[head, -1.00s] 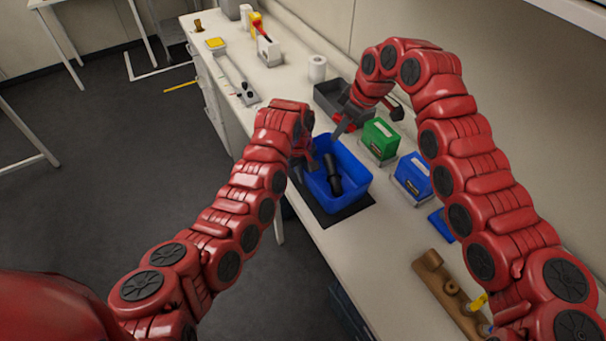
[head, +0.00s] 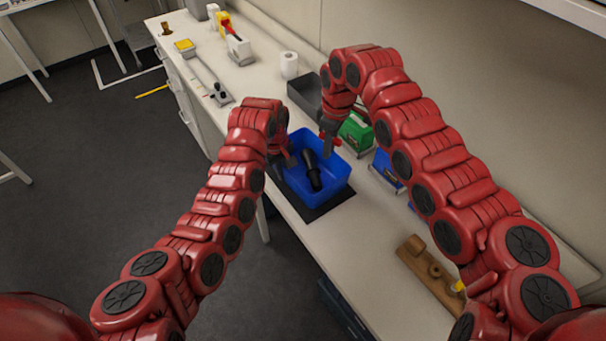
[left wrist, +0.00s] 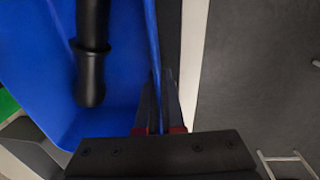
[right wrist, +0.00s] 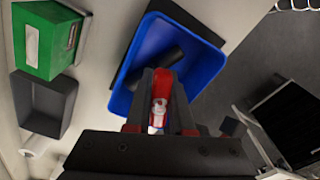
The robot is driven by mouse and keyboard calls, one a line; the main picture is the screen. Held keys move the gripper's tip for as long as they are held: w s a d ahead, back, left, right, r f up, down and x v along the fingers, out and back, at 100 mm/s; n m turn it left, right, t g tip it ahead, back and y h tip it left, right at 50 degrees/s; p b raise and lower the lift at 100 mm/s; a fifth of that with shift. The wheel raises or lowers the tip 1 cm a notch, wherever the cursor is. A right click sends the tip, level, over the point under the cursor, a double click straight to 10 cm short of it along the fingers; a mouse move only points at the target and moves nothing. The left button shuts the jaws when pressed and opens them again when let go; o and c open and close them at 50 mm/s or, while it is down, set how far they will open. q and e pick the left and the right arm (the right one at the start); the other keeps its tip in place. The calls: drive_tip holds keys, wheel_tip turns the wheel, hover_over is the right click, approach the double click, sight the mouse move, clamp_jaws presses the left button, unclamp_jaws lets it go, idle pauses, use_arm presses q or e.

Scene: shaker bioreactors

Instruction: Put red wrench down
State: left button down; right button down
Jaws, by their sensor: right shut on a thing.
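My right gripper (head: 329,142) is shut on a red thing, likely the red wrench, which shows between its fingers in the right wrist view (right wrist: 161,82). It holds it over the back right side of the blue bin (head: 335,180). The fingers hide most of the wrench's shape. A black cylindrical tool (head: 312,170) lies in the bin; its handle shows in the left wrist view (left wrist: 90,75). My left gripper (left wrist: 160,105) is at the bin's near left wall, one finger on each side of it. I cannot tell whether the fingers clamp the wall.
The bin stands on a dark mat (head: 325,207) at the bench edge. A grey tray (head: 304,95) is behind it. Green (head: 357,133) and blue (head: 385,170) boxes stand to the right. A wooden holder (head: 425,268) is nearer; the bench between is clear.

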drive_tip(key=shift+h, duration=0.4)
drive_tip(key=f, duration=0.7)
drive_tip(key=d+f, duration=0.1)
drive_tip(key=f, duration=0.3)
drive_tip(key=shift+s, duration=0.2)
drive_tip(key=c, duration=1.1)
unclamp_jaws()
drive_tip(key=shift+f, duration=0.1)
wheel_tip(320, 180, up, 12)
drive_tip(key=shift+r, duration=0.15)
use_arm(q)
drive_tip(key=c, duration=1)
unclamp_jaws()
drive_tip(key=shift+o, duration=0.2)
